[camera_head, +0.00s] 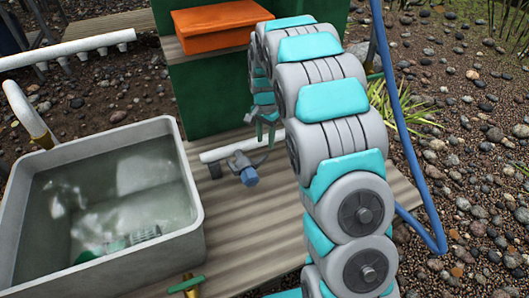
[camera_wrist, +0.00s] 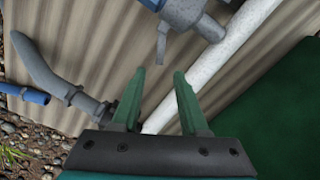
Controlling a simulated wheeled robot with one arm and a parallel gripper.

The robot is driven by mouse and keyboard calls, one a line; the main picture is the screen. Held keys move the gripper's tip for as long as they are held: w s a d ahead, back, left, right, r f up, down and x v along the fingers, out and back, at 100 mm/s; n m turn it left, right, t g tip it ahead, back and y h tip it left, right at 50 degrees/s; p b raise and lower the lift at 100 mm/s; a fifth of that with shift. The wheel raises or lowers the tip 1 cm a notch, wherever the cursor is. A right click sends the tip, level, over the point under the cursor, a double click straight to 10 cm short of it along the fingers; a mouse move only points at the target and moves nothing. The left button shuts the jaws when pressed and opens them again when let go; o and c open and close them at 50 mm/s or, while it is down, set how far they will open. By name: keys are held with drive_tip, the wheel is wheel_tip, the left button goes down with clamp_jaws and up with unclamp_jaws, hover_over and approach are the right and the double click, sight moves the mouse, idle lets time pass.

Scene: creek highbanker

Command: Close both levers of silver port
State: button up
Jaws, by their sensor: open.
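The silver port (camera_head: 241,166) is a grey coupling with a blue end, low on the wooden deck beside a white pipe in the head view. In the wrist view the port (camera_wrist: 195,16) is at the top edge, partly cut off. One thin grey lever (camera_wrist: 162,46) sticks out from it toward my fingers. I cannot make out the second lever clearly. My gripper (camera_wrist: 160,76) is open and empty, its two green fingers pointing toward that lever, apparently without touching it. In the head view my gripper (camera_head: 263,116) hangs above the port, partly hidden by my arm.
A grey water-filled tub (camera_head: 190,180) stands at left. A green box (camera_head: 200,95) with an orange tray (camera_head: 220,25) stands behind the port. A white pipe (camera_wrist: 235,60) crosses the deck (camera_wrist: 105,40). A grey hose fitting (camera_wrist: 85,103) lies left of my fingers. A blue hose (camera_head: 405,140) runs at right.

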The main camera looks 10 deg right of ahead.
sight(265, 154)
wheel_tip(265, 154, down, 6)
drive_tip(key=shift+f, duration=0.25)
drive_tip(key=shift+c, duration=0.3)
clamp_jaws()
